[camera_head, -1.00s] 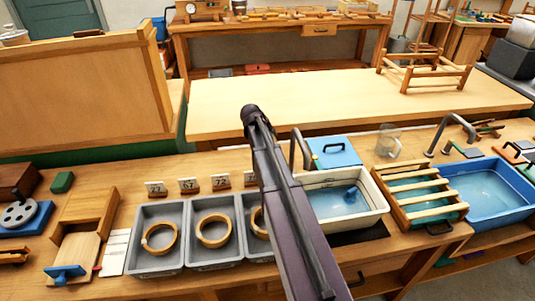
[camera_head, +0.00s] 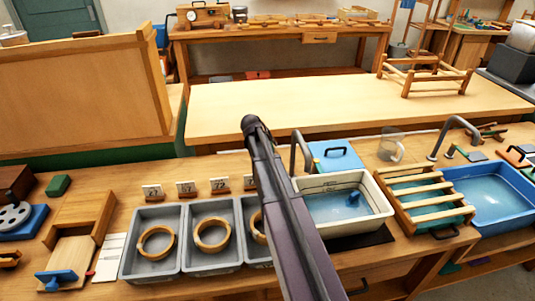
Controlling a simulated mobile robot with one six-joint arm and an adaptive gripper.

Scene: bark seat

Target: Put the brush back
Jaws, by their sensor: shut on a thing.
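My arm (camera_head: 290,220) rises from the bottom edge across the middle of the view and ends in a dark joint near the centre. My gripper does not show, so what it holds cannot be seen. I cannot make out a brush for certain. A small blue object (camera_head: 353,199) is in the water of the white basin (camera_head: 382,213), just right of my arm. A blue-handled tool (camera_head: 62,278) lies on a wooden board at the lower left. Either is too small to name.
Grey trays (camera_head: 150,272) with wooden rings stand in a row left of my arm, with number cards behind. My arm partly hides one tray. A slatted rack (camera_head: 425,192) and blue water tub (camera_head: 500,193) are at the right. The long table behind (camera_head: 290,105) is mostly clear.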

